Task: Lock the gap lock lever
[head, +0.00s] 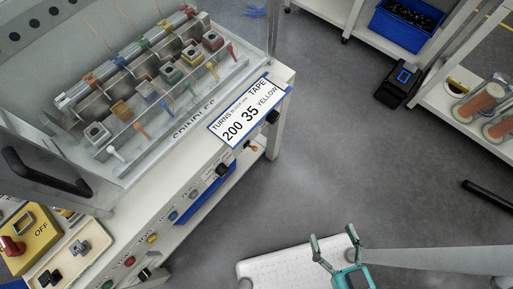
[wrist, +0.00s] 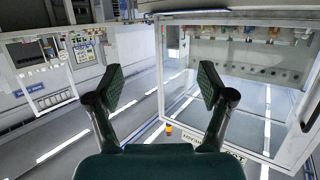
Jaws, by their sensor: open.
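My gripper (head: 334,240) is open and empty at the bottom of the head view, over the floor side of the machine and apart from it. Its two dark fingers (wrist: 162,86) stand wide apart in the wrist view. The machine's front panel carries black knobs (head: 222,170), coloured buttons and a small orange lever (head: 250,147) below the label. Several small coloured levers (head: 141,130) stand in a row inside the machine's enclosure. I cannot tell which of these is the gap lock lever. A small orange piece (wrist: 168,129) shows between the fingers in the wrist view.
A label plate (head: 248,112) reading 200 35 sits on the machine's front edge. A yellow switch box (head: 40,236) with a red knob is at lower left. A blue bin (head: 406,28) and shelf stand at upper right. Grey floor (head: 350,150) between is clear.

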